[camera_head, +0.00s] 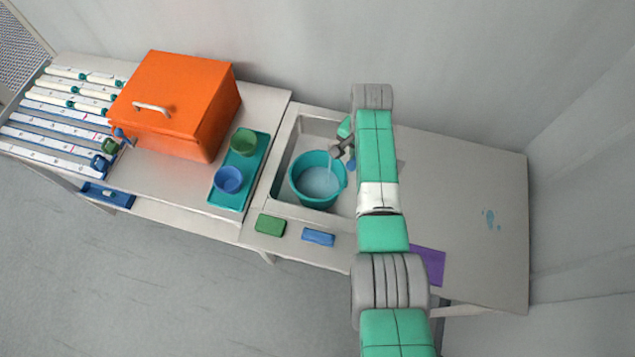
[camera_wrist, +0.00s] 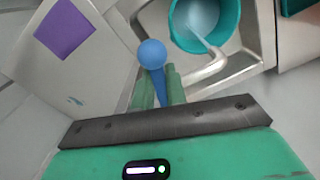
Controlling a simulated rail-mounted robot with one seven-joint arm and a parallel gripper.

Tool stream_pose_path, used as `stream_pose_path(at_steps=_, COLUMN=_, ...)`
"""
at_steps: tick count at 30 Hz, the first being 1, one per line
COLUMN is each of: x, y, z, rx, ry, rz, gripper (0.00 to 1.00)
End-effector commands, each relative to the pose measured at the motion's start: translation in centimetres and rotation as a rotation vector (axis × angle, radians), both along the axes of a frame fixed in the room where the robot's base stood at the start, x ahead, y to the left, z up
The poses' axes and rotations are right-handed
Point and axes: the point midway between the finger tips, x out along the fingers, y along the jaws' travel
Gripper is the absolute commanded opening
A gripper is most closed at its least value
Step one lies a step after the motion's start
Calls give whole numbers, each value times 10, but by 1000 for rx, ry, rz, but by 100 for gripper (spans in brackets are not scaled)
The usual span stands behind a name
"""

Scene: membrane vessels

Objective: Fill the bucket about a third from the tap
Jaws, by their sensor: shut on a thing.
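The teal bucket (camera_head: 296,186) stands upright in the sink under the tap and also shows in the wrist view (camera_wrist: 233,38). Pale blue water (camera_head: 318,184) covers its bottom, with teal inner wall showing above; the exact level is hard to tell. The metal tap spout (camera_wrist: 212,66) points over the bucket, and a thin stream runs from it into the water (camera_wrist: 200,16). My gripper (camera_wrist: 159,82) is shut on the blue tap lever (camera_wrist: 155,76), whose round knob sticks out past the fingers. My arm hides part of the tap in the head view.
The sink (camera_head: 283,162) is set in a metal counter. A green sponge (camera_head: 270,224) and a blue sponge (camera_head: 318,237) lie on its front edge. Left are a teal tray (camera_head: 225,198) with green and blue cups and an orange box (camera_head: 180,105). A purple sheet (camera_head: 432,265) lies right.

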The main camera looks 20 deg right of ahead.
Motion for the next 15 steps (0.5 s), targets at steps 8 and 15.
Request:
stream_pose_path(at_steps=8, x=-8, y=-8, z=3, rx=-1, ry=0, rz=182, gripper=0)
stream_pose_path(at_steps=15, x=-15, y=-16, z=1, rx=-1, ry=0, rz=410, gripper=0)
